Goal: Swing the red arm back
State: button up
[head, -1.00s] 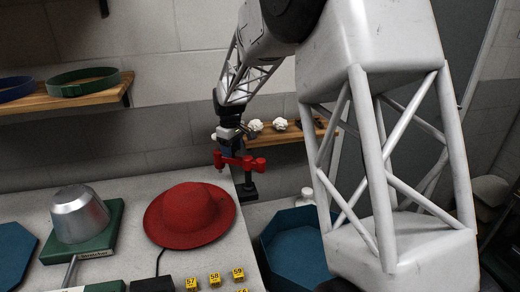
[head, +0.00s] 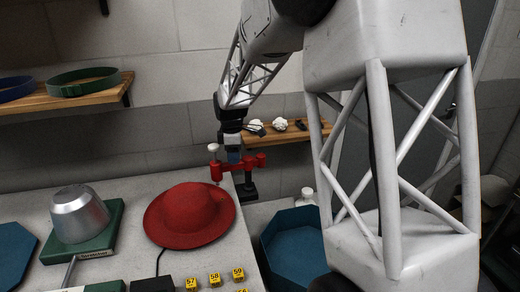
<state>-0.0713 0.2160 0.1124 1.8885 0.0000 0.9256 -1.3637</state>
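The red arm (head: 236,167) is mounted on a small black stand (head: 247,191) at the right rear edge of the bench. It lies roughly level, with a pale knob (head: 213,148) standing above its left end. My gripper (head: 235,156) points down at the middle of the red arm, close to or touching it. The fingers are small and dark here, so I cannot tell whether they are open or shut. A red hat (head: 190,216) lies on the bench in front of the stand.
A metal form (head: 79,214) stands on a green base (head: 107,236) at left. Yellow number tags (head: 214,280) lie at the front. A blue octagonal bin (head: 298,240) sits right of the bench. A wooden shelf (head: 285,133) with white items is behind my gripper.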

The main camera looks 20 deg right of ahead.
notch_tip(320, 180, up, 8)
jog(key=s+d+r+m, duration=0.2)
jog(key=s+r+m, duration=0.1)
jog(key=s, duration=0.8)
jog(key=s+d+r+m+t, duration=0.1)
jog(key=s+r+m, duration=0.2)
jog(key=s, duration=0.8)
jog(key=shift+d+m, duration=0.35)
jog(key=shift+m, duration=0.35)
